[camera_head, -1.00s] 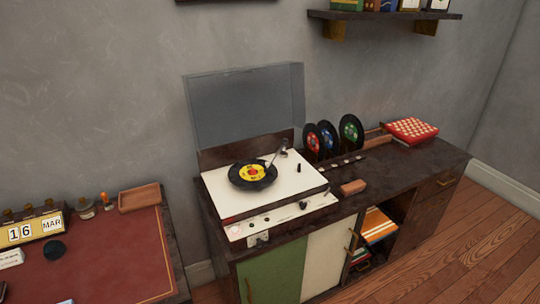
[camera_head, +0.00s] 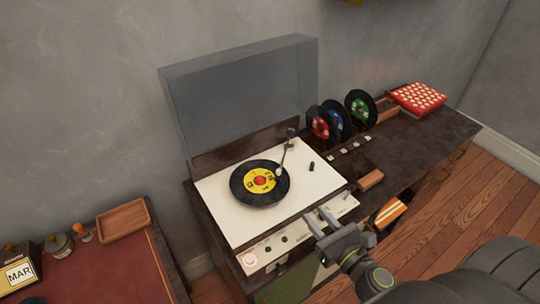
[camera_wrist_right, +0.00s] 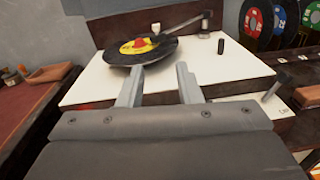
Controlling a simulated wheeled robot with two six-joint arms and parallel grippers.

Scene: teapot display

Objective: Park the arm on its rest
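The tonearm (camera_head: 286,153) runs from its pivot at the back right of the white record player (camera_head: 318,190) to a pale head at the record's right edge. I cannot tell whether its tip touches the record. The black record (camera_head: 245,190) with a yellow label lies on the platter. A short black post (camera_head: 311,166) stands right of the tonearm; I cannot tell if it is the rest. My right gripper (camera_head: 320,216) is open and empty over the player's front edge, apart from the tonearm. The right wrist view shows its two spread fingers (camera_wrist_right: 160,75) before the record. My left gripper is not in view.
The clear lid (camera_head: 240,95) stands open behind the player. Several upright records (camera_head: 360,108) and a red patterned box (camera_head: 417,98) are at the right. A small brown block (camera_head: 370,180) lies beside the player. A desk with a wooden tray (camera_head: 123,219) is at the left.

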